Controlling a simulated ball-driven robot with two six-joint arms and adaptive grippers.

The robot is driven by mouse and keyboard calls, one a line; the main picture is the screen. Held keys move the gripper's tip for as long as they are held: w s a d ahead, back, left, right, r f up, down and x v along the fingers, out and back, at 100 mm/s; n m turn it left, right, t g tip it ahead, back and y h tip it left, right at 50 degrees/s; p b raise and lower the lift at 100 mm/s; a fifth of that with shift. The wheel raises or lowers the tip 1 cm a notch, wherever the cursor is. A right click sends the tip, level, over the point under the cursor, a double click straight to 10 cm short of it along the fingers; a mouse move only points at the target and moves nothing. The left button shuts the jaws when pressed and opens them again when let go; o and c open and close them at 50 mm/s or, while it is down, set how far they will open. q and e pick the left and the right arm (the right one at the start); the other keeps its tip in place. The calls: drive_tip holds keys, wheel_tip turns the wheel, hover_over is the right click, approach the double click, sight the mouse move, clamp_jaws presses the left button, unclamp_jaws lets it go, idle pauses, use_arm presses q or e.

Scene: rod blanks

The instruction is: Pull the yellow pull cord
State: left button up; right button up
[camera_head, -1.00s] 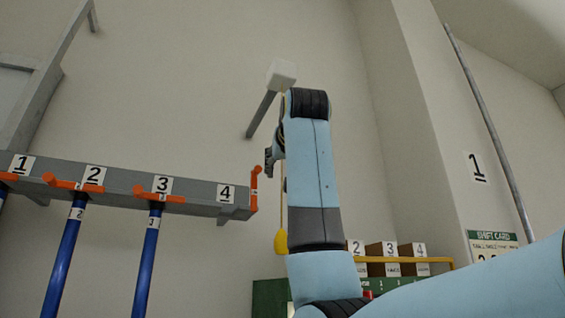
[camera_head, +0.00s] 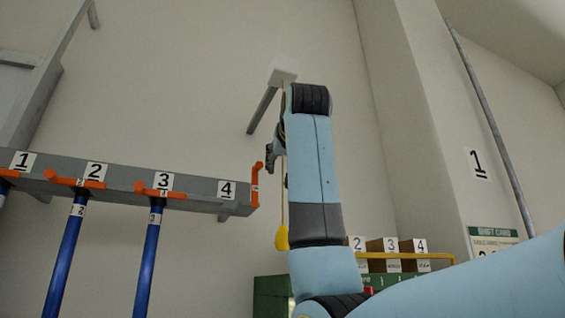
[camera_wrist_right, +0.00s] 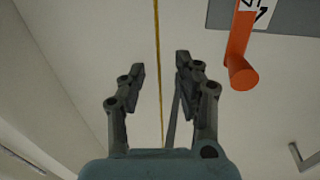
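The yellow pull cord (camera_head: 282,205) hangs from a white box (camera_head: 282,71) on a grey bracket high on the wall. A yellow knob (camera_head: 282,238) is at its lower end, beside my right arm. My right gripper (camera_head: 271,158) is raised at the height of the cord's middle, partly hidden behind my own wrist. In the right wrist view the right gripper (camera_wrist_right: 160,70) is open, and the cord (camera_wrist_right: 157,50) runs through the gap between its fingers. I cannot tell whether a finger touches it. My left gripper is not in view.
A grey rack (camera_head: 125,182) with orange hooks and blue rods (camera_head: 64,260) stands at left; its end hook (camera_head: 256,183) is close to my right gripper and also shows in the wrist view (camera_wrist_right: 240,55). Numbered brown boxes (camera_head: 383,252) stand behind my arm.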

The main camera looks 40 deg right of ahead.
drive_tip(key=b+v, duration=0.5)
drive_tip(key=v, duration=0.5)
drive_tip(key=shift+s, duration=0.35)
drive_tip(key=shift+a, duration=0.15)
